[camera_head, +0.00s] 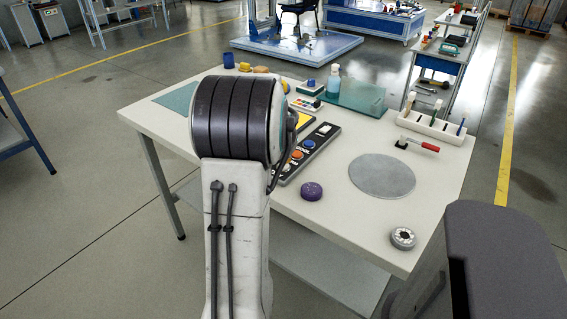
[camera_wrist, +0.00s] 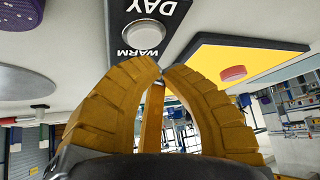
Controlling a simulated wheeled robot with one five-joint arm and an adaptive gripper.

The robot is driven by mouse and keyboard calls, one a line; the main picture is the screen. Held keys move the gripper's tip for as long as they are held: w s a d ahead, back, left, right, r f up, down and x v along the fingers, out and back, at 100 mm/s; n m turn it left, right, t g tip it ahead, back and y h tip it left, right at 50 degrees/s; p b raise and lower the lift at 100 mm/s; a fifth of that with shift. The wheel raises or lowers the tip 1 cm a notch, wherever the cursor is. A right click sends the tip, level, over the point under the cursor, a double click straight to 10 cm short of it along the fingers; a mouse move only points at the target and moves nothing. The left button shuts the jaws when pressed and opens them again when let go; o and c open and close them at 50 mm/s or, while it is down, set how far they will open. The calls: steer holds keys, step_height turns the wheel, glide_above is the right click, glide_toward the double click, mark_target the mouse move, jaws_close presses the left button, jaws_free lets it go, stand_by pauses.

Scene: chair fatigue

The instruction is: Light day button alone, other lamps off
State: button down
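A black button panel (camera_head: 312,150) lies on the table, with an orange button (camera_head: 296,155), a blue button (camera_head: 309,143) and a pale button (camera_head: 325,129) visible. The wrist view shows the pale round day button (camera_wrist: 145,33) on the panel, beside white "DAY" lettering; "WARM" lettering is just below it. I cannot tell whether any button is lit. My gripper (camera_wrist: 162,68) shows two curved yellow fingers with tips nearly meeting, and nothing is seen between the tips. The tips appear just below the day button in the picture, by "WARM"; contact is unclear. My arm hides the gripper in the head view.
A yellow panel with a red button (camera_wrist: 233,73) is beside the black panel. A purple puck (camera_head: 312,191), a grey disc (camera_head: 382,176), a round dial-like item (camera_head: 402,238) and a red-handled tool (camera_head: 418,144) lie on the table. The table's right front is mostly clear.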

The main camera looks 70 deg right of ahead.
steer(key=shift+r+p, duration=1.65)
steer(key=shift+r, duration=0.85)
steer(key=a+f+y, duration=0.1)
steer(key=a+f, duration=0.1)
steer(key=a, duration=0.1)
steer(key=s+a+f+y, duration=0.1)
steer(key=a+f+y, duration=0.1)
steer(key=a, duration=0.1)
steer(key=s+a+f+g+y, duration=0.1)
steer(key=a+f, duration=0.1)
steer(key=a, duration=0.2)
steer(key=shift+s+f, duration=0.1)
steer(key=shift+f, duration=0.25)
steer(key=w+a+r+n+t+y+p, duration=0.1)
steer(key=w+a+r+n+p, duration=0.1)
steer(key=a, duration=1.1)
steer(key=w+a+r+n+t+y+p, duration=0.1)
steer(key=w+a+r+n, duration=0.3)
steer(key=a, duration=0.9)
steer(key=w+a+r+n+y+p, duration=0.1)
steer(key=w+a+r+n+p, duration=0.1)
steer(key=a+r+n, duration=0.6)
steer(key=shift+w+a+n+t+p, duration=0.45)
steer(key=shift+a+n, duration=0.35)
steer(key=shift+a, duration=2)
